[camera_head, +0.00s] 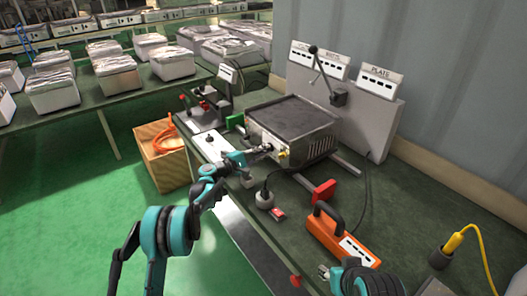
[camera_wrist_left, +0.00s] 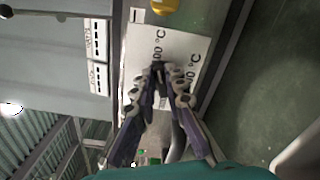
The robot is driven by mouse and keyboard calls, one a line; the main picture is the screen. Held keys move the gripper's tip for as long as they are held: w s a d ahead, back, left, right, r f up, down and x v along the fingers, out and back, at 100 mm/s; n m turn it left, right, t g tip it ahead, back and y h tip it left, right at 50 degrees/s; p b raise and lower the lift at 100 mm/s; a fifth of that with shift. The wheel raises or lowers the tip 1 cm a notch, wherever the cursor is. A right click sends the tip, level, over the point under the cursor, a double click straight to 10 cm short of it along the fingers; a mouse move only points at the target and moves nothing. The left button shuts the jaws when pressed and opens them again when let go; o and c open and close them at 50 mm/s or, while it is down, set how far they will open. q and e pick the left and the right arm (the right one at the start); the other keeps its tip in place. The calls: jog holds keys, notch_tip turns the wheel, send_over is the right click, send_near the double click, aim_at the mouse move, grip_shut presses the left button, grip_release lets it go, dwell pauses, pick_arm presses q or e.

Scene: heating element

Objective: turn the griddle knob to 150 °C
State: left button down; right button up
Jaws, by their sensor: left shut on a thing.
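The griddle (camera_head: 296,116) is a metal box with a dark flat top on the green bench. My left gripper (camera_head: 264,149) is at its front panel, shut on the griddle knob. In the left wrist view, the tips of the left gripper (camera_wrist_left: 162,72) meet around the small dark knob (camera_wrist_left: 158,67), which the fingers mostly hide. Around it is a white dial plate (camera_wrist_left: 184,45) with partly covered °C marks, so the setting cannot be read. My right gripper (camera_head: 324,271) is low in the head view, away from the griddle; its jaws are too small to judge.
A yellow part (camera_head: 283,154) sits on the griddle front, right of the knob. An orange case (camera_head: 341,236), a red block (camera_head: 324,191) and a yellow-plugged cable (camera_head: 453,243) are on the bench. A panel with a lever (camera_head: 320,68) stands behind the griddle.

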pick_arm(q)
jog(key=shift+f+m, duration=0.25)
jog(key=shift+m, duration=1.9)
jog(key=shift+f+m, duration=0.2)
jog(key=shift+m, duration=1.95)
jog(key=c, duration=1.6)
grip_release()
jog(key=shift+o, duration=0.2)
jog(key=v, duration=1.2)
